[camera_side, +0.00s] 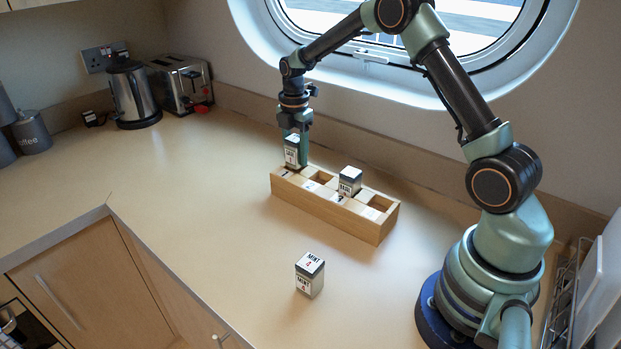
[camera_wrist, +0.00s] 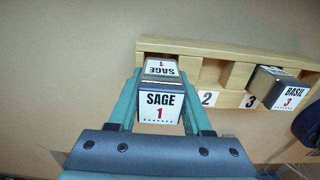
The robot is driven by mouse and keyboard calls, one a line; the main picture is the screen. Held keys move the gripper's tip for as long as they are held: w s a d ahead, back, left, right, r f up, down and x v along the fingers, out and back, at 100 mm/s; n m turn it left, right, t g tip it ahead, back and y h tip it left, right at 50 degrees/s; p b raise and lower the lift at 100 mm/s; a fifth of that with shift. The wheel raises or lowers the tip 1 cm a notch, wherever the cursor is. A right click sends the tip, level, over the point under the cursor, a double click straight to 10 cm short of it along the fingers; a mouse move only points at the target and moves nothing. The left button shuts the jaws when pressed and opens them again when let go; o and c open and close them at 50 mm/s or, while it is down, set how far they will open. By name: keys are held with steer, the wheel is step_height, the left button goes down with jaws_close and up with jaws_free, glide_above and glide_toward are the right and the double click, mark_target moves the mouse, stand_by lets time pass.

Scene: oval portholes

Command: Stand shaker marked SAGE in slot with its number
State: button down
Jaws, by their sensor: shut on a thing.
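The shaker marked SAGE 1 (camera_wrist: 161,105) is white with a dark body and is held upright between my gripper's (camera_wrist: 158,95) two green fingers. In the side view the SAGE shaker (camera_side: 291,152) is at the left end of the wooden rack (camera_side: 335,212), over the end slot. I cannot tell whether its base is inside the slot. My gripper (camera_side: 297,138) is shut on it. In the wrist view the rack (camera_wrist: 205,47) shows labels 2 and 3; the end slot's label is hidden by the shaker.
The BASIL 3 shaker (camera_wrist: 285,88) stands in the slot labelled 3; it also shows in the side view (camera_side: 349,181). The slot labelled 2 and the right end slot look empty. The MINT 4 shaker (camera_side: 310,273) stands on open counter in front. A kettle (camera_side: 133,95) and toaster (camera_side: 181,83) are far left.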

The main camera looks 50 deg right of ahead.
steer(key=shift+f, duration=0.6)
steer(key=shift+r, duration=0.95)
stand_by(0.5)
steer(key=shift+f, duration=0.95)
stand_by(1.3)
steer(key=shift+r, duration=0.6)
steer(key=shift+c, duration=1.2)
jaws_free()
steer(key=shift+o, duration=0.2)
steer(key=shift+o, duration=1)
